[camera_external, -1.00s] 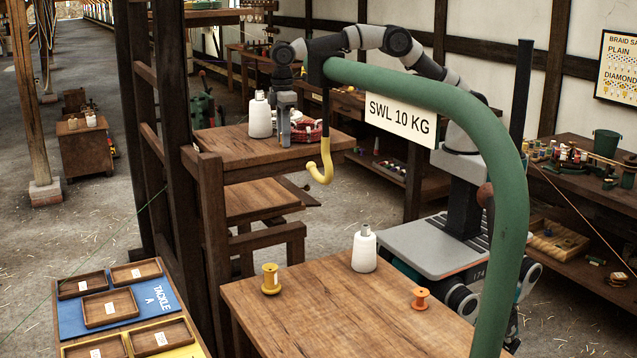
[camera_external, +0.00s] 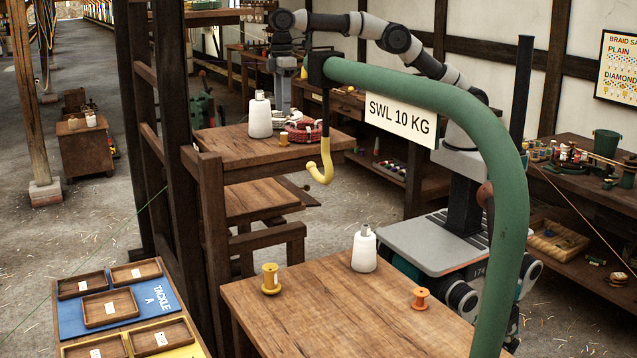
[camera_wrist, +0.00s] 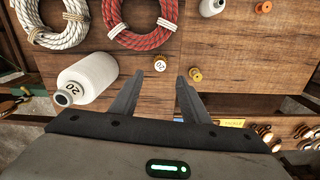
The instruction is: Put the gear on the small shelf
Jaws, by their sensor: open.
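No clearly toothed gear can be made out. A small pale, round piece with dark marks (camera_wrist: 160,62) lies on the raised wooden table (camera_wrist: 110,61), just beyond and between my fingertips in the wrist view. My gripper (camera_wrist: 155,80) is open and empty. In the external view my gripper (camera_external: 282,105) hangs above the back of the raised table, near the rope coils. A lower wooden shelf board (camera_external: 262,197) sits under that table; whether it is the small shelf is unclear.
A white cone (camera_external: 260,116) and coils of red rope (camera_wrist: 144,40) and white rope (camera_wrist: 30,25) flank the small piece. A hook (camera_external: 322,165) hangs from a green arched pipe (camera_external: 440,95). The front table holds yellow (camera_external: 271,279) and orange (camera_external: 420,298) spools and another cone (camera_external: 364,250).

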